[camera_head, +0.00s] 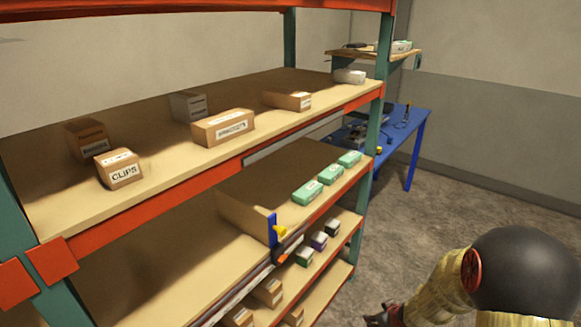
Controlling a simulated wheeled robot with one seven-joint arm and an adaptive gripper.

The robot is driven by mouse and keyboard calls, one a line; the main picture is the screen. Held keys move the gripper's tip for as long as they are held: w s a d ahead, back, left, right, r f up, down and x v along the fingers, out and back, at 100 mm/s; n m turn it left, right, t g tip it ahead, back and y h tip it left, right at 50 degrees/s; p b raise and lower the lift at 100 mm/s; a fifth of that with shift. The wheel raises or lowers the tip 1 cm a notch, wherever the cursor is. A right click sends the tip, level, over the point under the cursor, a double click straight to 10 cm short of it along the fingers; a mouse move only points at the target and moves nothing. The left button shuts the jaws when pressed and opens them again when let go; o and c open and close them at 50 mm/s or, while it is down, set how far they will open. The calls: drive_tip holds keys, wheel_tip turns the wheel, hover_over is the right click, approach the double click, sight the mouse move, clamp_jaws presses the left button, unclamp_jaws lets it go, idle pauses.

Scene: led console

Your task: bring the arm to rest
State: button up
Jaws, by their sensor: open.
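My arm comes in at the lower right, with a large dark rounded joint and a yellowish sleeved link. My gripper (381,316) shows as a small dark reddish shape at the bottom edge, partly cut off by the frame. It is open, and nothing is seen in it. It is in front of the rack's right end, apart from the shelves in the picture.
A shelf rack (150,216) with orange beams fills the left. It holds a CLIPS box (124,174), other cardboard boxes and green boxes (331,174). A blue table (419,138) stands behind. Bare floor (440,208) lies right of the rack.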

drive_tip(key=s+r+m+g+h, duration=0.2)
drive_tip(key=s+r+m+g, duration=0.2)
drive_tip(key=s+r, duration=1.2)
drive_tip(key=s+a+r+t+y, duration=0.1)
drive_tip(key=s+a+r, duration=0.3)
drive_tip(key=r, duration=0.4)
drive_tip(key=s+a+r+t, duration=0.2)
drive_tip(key=s+a+r, duration=0.3)
drive_tip(key=r, duration=0.4)
drive_tip(key=shift+s+a+y, duration=0.25)
drive_tip(key=shift+s+y, duration=0.15)
drive_tip(key=shift+s, duration=0.35)
